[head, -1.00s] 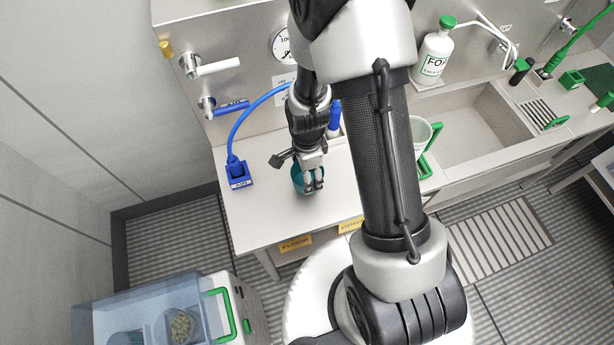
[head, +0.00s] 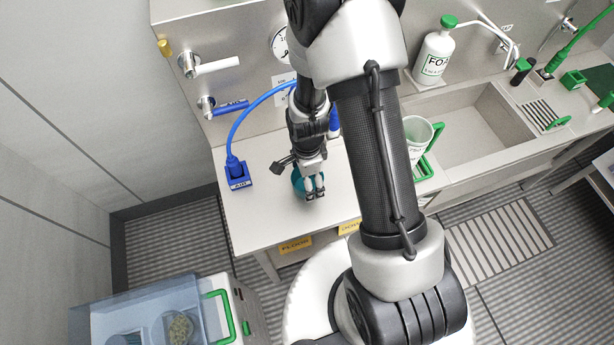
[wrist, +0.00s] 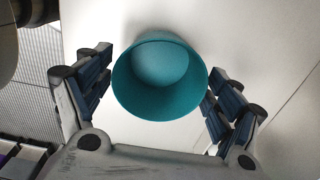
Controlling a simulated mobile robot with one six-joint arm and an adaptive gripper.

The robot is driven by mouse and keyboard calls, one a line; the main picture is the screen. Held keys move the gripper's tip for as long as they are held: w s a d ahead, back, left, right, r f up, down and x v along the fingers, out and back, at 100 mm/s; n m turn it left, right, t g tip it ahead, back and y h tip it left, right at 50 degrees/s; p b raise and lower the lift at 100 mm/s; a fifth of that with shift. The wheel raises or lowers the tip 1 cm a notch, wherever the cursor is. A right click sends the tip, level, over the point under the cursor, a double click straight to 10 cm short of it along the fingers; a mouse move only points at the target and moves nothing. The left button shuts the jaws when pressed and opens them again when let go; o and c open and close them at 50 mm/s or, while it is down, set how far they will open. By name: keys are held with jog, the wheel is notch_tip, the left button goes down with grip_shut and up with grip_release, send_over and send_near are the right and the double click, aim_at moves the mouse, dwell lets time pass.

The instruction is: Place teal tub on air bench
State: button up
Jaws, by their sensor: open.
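The teal tub (head: 298,181) stands on the metal bench top (head: 262,212), to the right of the blue hose holder. In the wrist view the tub (wrist: 160,108) is empty with its round mouth toward the camera. My gripper (head: 315,194) is over the tub and hides much of it in the head view. In the wrist view my gripper (wrist: 155,92) is open, with one finger on each side of the tub. The left finger stands apart from the tub; the right finger is close to its wall, and I cannot tell if they touch.
A blue hose holder (head: 238,178) stands on the bench's left part. A white jug (head: 417,133) with a green handle is to the right, before the sink (head: 480,130). A cart with a clear blue bin (head: 130,310) is at lower left. The bench front is clear.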

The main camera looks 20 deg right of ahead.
jog(key=s+r+n+t+p, duration=0.25)
jog(key=r+n, duration=0.45)
jog(key=r, duration=2)
jog(key=s+r+n+t, duration=0.2)
jog(key=s+r+n, duration=0.8)
jog(key=s+n, duration=0.1)
jog(key=shift+s+r+p, duration=0.3)
jog(key=shift+s, duration=0.5)
